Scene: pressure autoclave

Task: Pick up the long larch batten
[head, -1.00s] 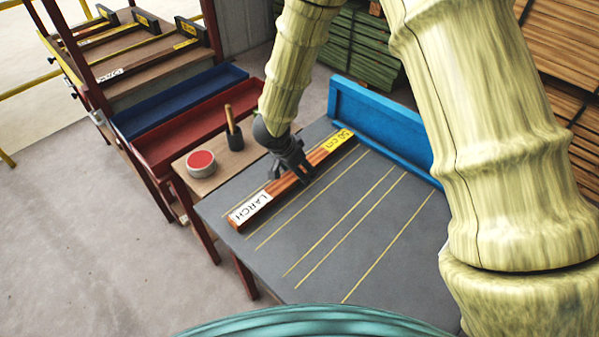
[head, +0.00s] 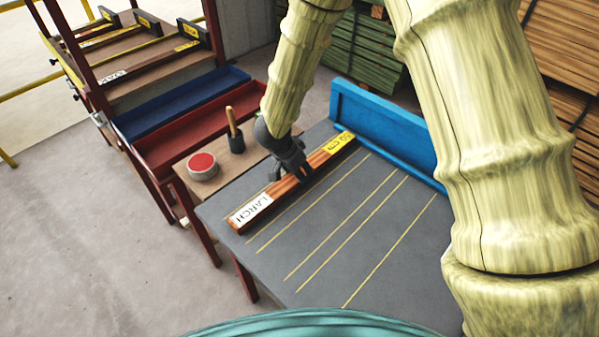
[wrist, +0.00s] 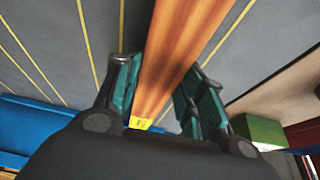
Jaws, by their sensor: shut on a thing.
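The long larch batten (head: 318,160) is reddish-brown, with a white LARCH label at its near end and a yellow length label at its far end. It lies along the left side of the grey table (head: 350,245), at or just above the surface; I cannot tell which. My gripper (head: 303,176) is shut on the batten near its middle. In the wrist view the batten (wrist: 178,50) runs between the two teal-padded fingers of my gripper (wrist: 160,95), and part of the yellow label shows below.
A blue raised stop (head: 385,130) edges the table's far side. A small side table to the left holds a red-topped tin (head: 203,165) and a brush-like tool in a dark cup (head: 234,137). Red (head: 190,130) and blue (head: 165,108) trays and a rack stand beyond. Yellow lines mark the tabletop.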

